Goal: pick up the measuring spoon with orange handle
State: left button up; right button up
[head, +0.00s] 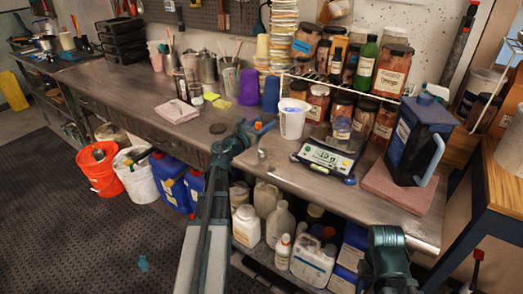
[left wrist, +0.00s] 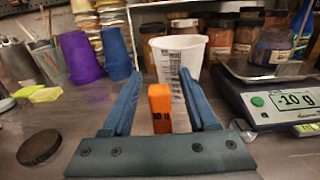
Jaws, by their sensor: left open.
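The orange handle (left wrist: 159,108) of the measuring spoon stands up between the fingers of my left gripper (left wrist: 157,88) in the left wrist view. It has a dark marking near its lower end. The fingers are open, with a gap on each side of the handle. The spoon's bowl is hidden behind the gripper's body. In the head view my left gripper (head: 256,130) is over the bench's front part, and a small bit of the orange handle (head: 258,126) shows at its fingers. My right gripper (head: 388,240) is low at the bottom right, its fingers unclear.
A white measuring beaker (head: 292,120) stands just beyond the left gripper. A digital scale (head: 325,157) is to its right, with a blue pitcher (head: 413,140) farther right. A black round lid (left wrist: 39,148) lies to the left. Purple cups and jars stand behind.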

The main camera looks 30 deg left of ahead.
pick_arm(q)
grip_shut()
jog(key=shift+r, duration=0.15)
pick_arm(e)
jog(key=shift+r, duration=0.1)
